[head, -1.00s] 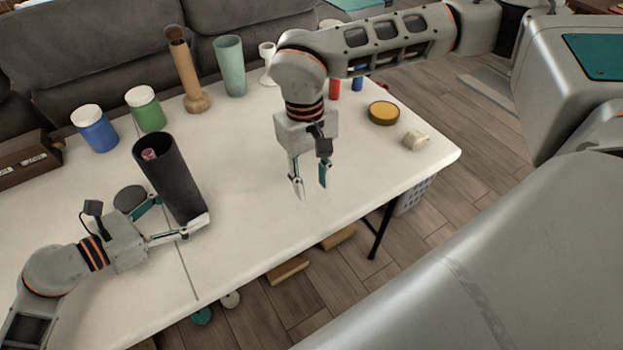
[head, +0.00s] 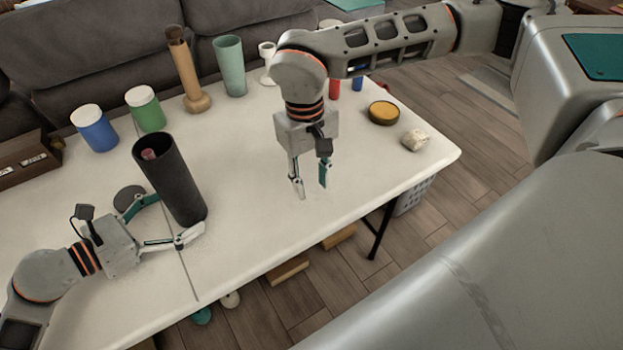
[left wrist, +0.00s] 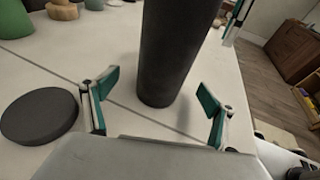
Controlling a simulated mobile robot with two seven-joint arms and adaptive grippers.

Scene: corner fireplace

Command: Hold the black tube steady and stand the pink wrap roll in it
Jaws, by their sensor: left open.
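The black tube (head: 172,182) stands on the white table, and it also shows in the left wrist view (left wrist: 172,50). The pink wrap roll (head: 149,154) is inside the tube, with only its top end showing at the mouth. My left gripper (head: 178,218) is open at the tube's base. In the left wrist view its two fingers (left wrist: 157,98) are spread, with the tube's foot just beyond and between them, apart from both. My right gripper (head: 311,192) hangs over the table to the right of the tube, pointing down, fingers apart and empty.
A black disc (head: 129,198) lies left of the tube. Blue (head: 94,130) and green (head: 146,111) jars, a wooden stand (head: 187,80) and a teal cup (head: 230,68) stand behind. A yellow-topped tin (head: 383,113) is at the right. The table's front middle is clear.

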